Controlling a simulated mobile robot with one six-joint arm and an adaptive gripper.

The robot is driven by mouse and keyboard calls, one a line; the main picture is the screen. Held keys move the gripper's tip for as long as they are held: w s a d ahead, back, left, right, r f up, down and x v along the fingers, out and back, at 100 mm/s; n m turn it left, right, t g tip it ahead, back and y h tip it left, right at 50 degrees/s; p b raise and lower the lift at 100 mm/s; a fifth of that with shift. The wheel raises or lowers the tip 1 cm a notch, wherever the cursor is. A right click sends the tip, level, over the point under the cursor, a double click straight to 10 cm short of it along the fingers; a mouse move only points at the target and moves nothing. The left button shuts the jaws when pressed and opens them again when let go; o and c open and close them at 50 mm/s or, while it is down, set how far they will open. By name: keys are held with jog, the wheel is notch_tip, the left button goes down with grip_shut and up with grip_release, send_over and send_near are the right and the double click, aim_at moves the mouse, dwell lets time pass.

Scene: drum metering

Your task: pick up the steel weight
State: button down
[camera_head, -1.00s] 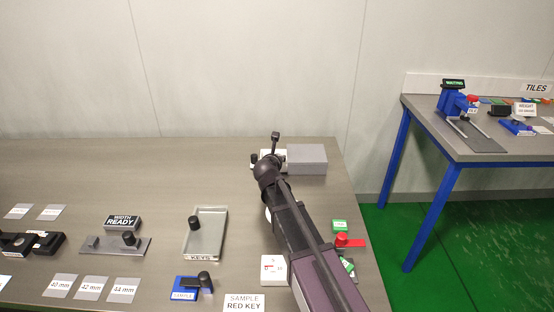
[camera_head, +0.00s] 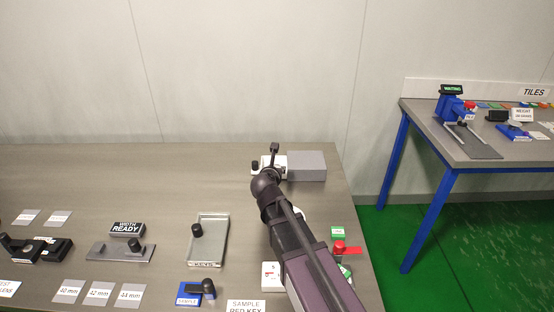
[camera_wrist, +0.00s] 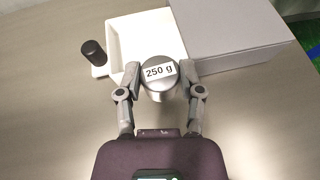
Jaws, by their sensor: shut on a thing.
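The steel weight (camera_wrist: 159,87) is a grey metal cylinder with a white "250 g" label on its top. In the wrist view it stands between the two fingers of my gripper (camera_wrist: 160,80), which is shut on it. The weight is in front of an open white tray (camera_wrist: 120,62) and overlaps its near edge in the picture. I cannot tell whether the weight is lifted off the table. In the head view my gripper is at the back right of the table, mostly hidden behind my arm, and the weight is hidden there.
A grey box (camera_head: 307,166) stands right of the white tray, with a black knob (camera_wrist: 93,51) at the tray's left. A key tray (camera_head: 208,240) and a width gauge (camera_head: 120,250) lie left of my arm. A red-handled item (camera_head: 345,247) lies to its right. The table's back left is clear.

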jog(key=s, duration=0.8)
jog(key=shift+a+r+p, duration=0.15)
jog(key=shift+r+p, duration=0.15)
jog(key=shift+r, duration=0.1)
notch_tip(320, 180, up, 29)
jog(key=p, duration=2.9)
jog(key=shift+s+f, duration=0.1)
